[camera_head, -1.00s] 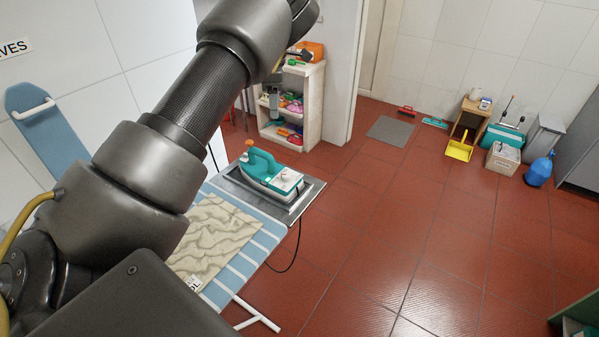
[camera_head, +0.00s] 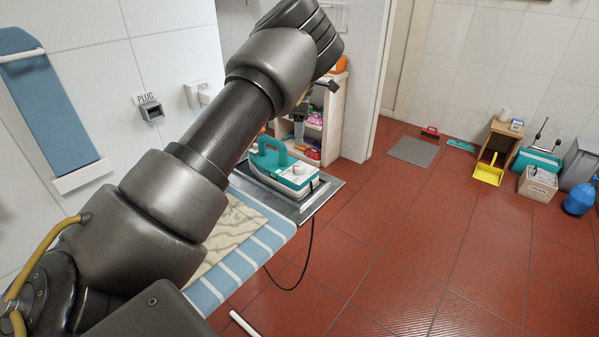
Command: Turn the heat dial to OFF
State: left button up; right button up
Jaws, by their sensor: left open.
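A teal and white iron (camera_head: 268,155) rests on a metal plate (camera_head: 318,199) at the far end of the ironing board. A small pale dial (camera_head: 298,169) sits on top of its white part; its marking is too small to read. My left arm crosses the camera_head view from the lower left. Its wrist is at the top, and the dark left gripper (camera_head: 299,138) hangs below it, just above and behind the iron, apart from the dial. It is open and looks empty, though its fingers are small and hard to make out. My right gripper is not in view.
A crumpled beige cloth (camera_head: 229,238) lies on the blue striped ironing board (camera_head: 251,252), partly behind my arm. A black cord (camera_head: 309,246) hangs from the iron. A shelf (camera_head: 335,118) stands behind. Wall fittings (camera_head: 150,109) are at left.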

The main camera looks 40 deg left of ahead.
aim_at(299, 166)
pick_arm(q)
notch_tip(299, 166, down, 11)
jog(key=shift+s+r+p, duration=0.1)
jog(key=shift+r+p, duration=0.05)
jog(key=shift+p, duration=0.3)
jog(key=c, duration=1)
